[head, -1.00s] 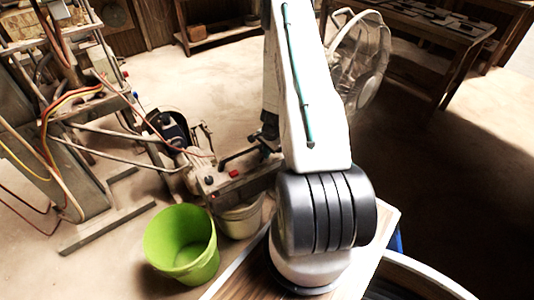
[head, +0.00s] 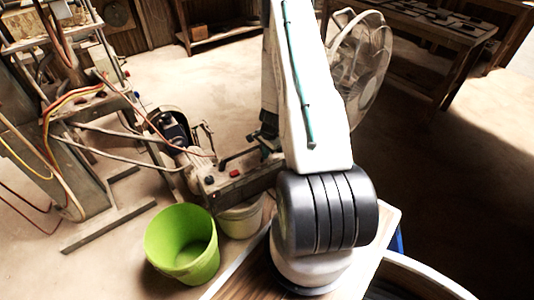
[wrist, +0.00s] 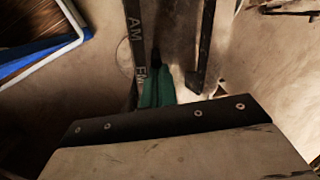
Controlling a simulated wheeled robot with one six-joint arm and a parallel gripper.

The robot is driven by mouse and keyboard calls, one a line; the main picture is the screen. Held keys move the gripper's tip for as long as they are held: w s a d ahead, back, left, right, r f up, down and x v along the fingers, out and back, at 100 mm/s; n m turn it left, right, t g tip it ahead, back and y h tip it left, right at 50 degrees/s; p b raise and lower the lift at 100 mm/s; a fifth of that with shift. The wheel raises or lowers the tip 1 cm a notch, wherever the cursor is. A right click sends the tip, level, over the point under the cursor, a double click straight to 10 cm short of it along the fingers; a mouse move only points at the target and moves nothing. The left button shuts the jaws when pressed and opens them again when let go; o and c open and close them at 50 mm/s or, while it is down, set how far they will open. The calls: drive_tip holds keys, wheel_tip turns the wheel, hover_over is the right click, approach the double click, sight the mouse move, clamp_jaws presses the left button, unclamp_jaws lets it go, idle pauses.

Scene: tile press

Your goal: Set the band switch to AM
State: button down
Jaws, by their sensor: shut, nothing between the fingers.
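In the wrist view a dark upright strip (wrist: 134,28) carries the letters AM near its top. A second marking, partly hidden and probably FM, is lower down. My gripper (wrist: 157,76) shows as dark tips with teal parts close together, shut and empty. It is just right of the strip, near the lower marking in the picture. I cannot make out the band switch's knob or whether the tips touch it. In the head view my own arm hides the gripper and the switch.
In the head view a green bucket (head: 181,245) and a pale bucket (head: 240,218) stand below a low machine (head: 228,187). A fan (head: 362,62) stands behind my arm. A pipe-and-cable rig is at left. A dark bench (head: 425,35) is at the back right. Floor at back centre is clear.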

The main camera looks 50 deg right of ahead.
sight(257, 164)
drive_tip(key=shift+w+a+r, duration=0.15)
drive_tip(key=shift+w+a, duration=0.05)
drive_tip(key=shift+a, duration=0.35)
drive_tip(key=shift+w+a+r, duration=0.15)
drive_tip(key=shift+a, duration=0.4)
drive_tip(key=shift+w+a+f, duration=0.1)
drive_tip(key=shift+w+a, duration=0.1)
drive_tip(key=shift+a, duration=0.45)
drive_tip(key=shift+r, duration=0.85)
drive_tip(key=w+a+r, duration=0.1)
drive_tip(key=a+r, duration=0.5)
drive_tip(key=r, duration=0.1)
drive_tip(key=shift+w+a, duration=0.35)
drive_tip(key=shift+a, duration=0.05)
